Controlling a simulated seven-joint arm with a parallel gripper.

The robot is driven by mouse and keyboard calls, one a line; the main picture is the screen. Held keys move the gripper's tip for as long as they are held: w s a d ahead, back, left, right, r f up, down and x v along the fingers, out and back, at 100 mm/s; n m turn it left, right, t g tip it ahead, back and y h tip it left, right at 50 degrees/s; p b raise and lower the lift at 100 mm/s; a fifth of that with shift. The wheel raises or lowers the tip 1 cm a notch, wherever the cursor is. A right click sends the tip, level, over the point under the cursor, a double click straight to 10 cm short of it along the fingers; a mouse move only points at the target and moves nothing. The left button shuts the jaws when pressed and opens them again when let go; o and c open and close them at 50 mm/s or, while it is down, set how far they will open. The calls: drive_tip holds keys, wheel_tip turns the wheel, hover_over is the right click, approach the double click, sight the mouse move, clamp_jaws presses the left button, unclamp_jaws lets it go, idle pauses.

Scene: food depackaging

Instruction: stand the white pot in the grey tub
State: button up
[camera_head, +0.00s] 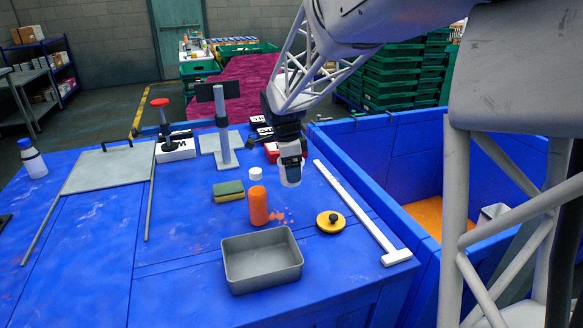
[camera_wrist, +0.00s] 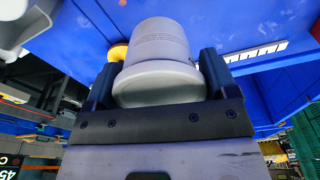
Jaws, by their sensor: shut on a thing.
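The white pot (camera_wrist: 160,45) fills the upper middle of the wrist view, between the two dark fingers of my gripper (camera_wrist: 158,78). My gripper is shut on it. In the head view my gripper (camera_head: 290,155) holds the pot (camera_head: 291,176) over the blue table, right of the middle; the pot's far side is hidden. The grey tub (camera_head: 262,284) is an open rectangular container at the table's front. It looks empty, and the pot is behind it and slightly to the right, apart from it.
An orange bottle (camera_head: 259,206) stands just behind the tub. A green and yellow sponge (camera_head: 228,191), a small white round item (camera_head: 256,174) and a yellow disc with a black knob (camera_head: 330,222) are nearby. A white bar (camera_head: 352,207) lies along the right edge.

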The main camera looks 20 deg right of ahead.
drive_tip(key=s+a+r, duration=0.1)
drive_tip(key=s+a, duration=0.5)
drive_tip(key=s, duration=0.3)
hover_over(282, 263)
drive_tip(key=shift+w+a+f, duration=0.1)
drive_tip(key=shift+a+f, duration=0.05)
drive_tip(key=shift+a, duration=0.15)
drive_tip(key=shift+f, duration=3.15)
drive_tip(key=shift+f, duration=1.85)
drive_tip(key=shift+f, duration=0.15)
